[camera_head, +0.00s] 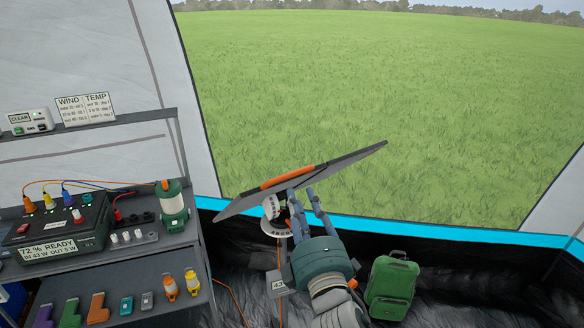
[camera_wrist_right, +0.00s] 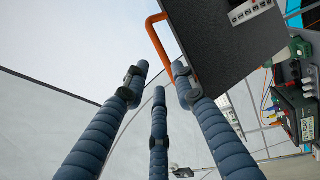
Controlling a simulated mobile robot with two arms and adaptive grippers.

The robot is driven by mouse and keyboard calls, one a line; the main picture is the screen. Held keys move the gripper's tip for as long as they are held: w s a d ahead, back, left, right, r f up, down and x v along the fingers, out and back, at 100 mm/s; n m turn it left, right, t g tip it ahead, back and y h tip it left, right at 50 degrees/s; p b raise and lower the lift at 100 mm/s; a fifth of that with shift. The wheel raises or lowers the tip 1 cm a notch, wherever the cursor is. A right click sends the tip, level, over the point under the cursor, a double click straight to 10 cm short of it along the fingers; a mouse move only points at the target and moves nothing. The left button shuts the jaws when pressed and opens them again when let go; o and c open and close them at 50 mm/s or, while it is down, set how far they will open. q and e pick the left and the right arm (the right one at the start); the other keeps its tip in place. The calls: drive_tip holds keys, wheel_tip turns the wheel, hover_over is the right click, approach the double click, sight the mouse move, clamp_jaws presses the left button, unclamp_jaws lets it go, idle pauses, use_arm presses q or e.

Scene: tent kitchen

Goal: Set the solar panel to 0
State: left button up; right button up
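The solar panel (camera_head: 345,163) is a thin dark board on a stand (camera_head: 276,226) by the tent opening. It is tilted, its right end higher than its left. An orange handle (camera_head: 285,178) runs along its near edge. A small plate below seems to read 43 (camera_head: 278,285). My right gripper (camera_head: 304,194) is just below the panel by the handle. In the right wrist view its blue fingers (camera_wrist_right: 160,75) are spread, with the orange handle (camera_wrist_right: 156,45) just beyond the tips, close to the right finger. Contact is not clear. My left gripper is not in view.
At the left a shelf rack (camera_head: 150,245) holds a power station (camera_head: 60,228) with coloured plugs and a green lantern (camera_head: 172,205). A green backpack (camera_head: 391,287) stands on the floor right of my right arm. An orange cable runs along the floor.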

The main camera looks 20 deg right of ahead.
sight(292, 176)
drive_tip(key=w+p, duration=0.1)
drive_tip(key=w, duration=0.2)
drive_tip(key=w+r+p, duration=0.1)
drive_tip(key=w, duration=0.2)
drive_tip(key=w+d, duration=0.1)
drive_tip(key=w, duration=0.2)
drive_tip(key=shift+r+p, duration=0.25)
drive_tip(key=shift+p, duration=0.15)
drive_tip(key=shift+w, duration=0.55)
clamp_jaws()
